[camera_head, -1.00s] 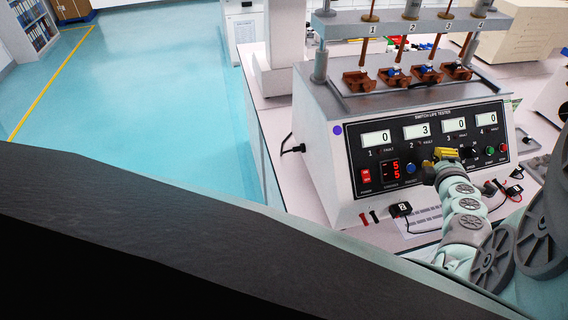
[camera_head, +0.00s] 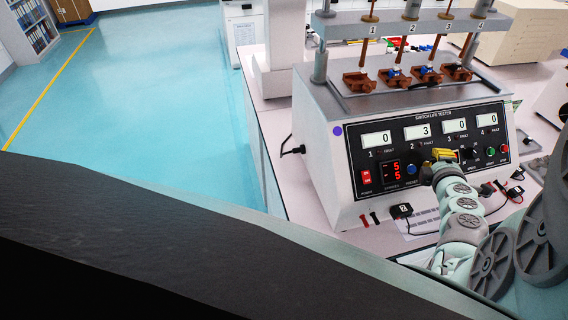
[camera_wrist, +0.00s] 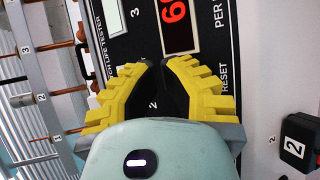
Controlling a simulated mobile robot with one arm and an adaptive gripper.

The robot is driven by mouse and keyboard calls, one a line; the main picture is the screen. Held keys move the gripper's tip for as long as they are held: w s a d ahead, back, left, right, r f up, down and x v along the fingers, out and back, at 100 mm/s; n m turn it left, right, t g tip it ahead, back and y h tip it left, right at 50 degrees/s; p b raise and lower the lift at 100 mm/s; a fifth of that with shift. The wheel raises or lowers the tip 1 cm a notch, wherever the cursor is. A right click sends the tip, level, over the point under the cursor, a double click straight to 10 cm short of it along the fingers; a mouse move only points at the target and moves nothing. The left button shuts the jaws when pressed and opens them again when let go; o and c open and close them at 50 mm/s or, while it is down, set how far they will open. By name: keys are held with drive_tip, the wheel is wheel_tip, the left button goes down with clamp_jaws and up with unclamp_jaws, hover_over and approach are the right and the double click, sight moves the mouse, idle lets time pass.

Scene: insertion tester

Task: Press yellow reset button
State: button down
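The switch life tester (camera_head: 340,165) stands on the bench with its black front panel facing me. My gripper (camera_head: 436,158) has yellow fingers and is close in front of the panel, right of the blue button (camera_head: 411,170). In the wrist view my gripper (camera_wrist: 156,66) has its fingertips drawn together, with nothing seen held. The word RESET (camera_wrist: 224,77) shows on the panel just right of the fingers. I cannot make out the yellow reset button apart from the yellow fingers; they may hide it. Contact with the panel cannot be told.
A selector knob (camera_head: 470,153) and a green button (camera_head: 490,152) are right of my gripper. The red power switch (camera_head: 366,177) and red digit display (camera_head: 391,173) are left. A black box marked 2 (camera_head: 401,210) and cables lie on the bench below.

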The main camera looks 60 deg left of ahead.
drive_tip(key=shift+a+f, duration=0.15)
drive_tip(key=shift+a, duration=0.1)
idle(0.5)
drive_tip(key=shift+s+d+r+p, duration=0.15)
drive_tip(key=shift+d+r+p, duration=0.45)
drive_tip(key=shift+d, duration=0.05)
drive_tip(key=shift+s+d+r+p, duration=0.3)
drive_tip(key=shift+d+r+p, duration=0.55)
drive_tip(key=shift+d+p, duration=0.1)
drive_tip(key=shift+s+d+r+p, duration=0.3)
drive_tip(key=shift+d+r+p, duration=0.5)
drive_tip(key=shift+r+p, duration=0.1)
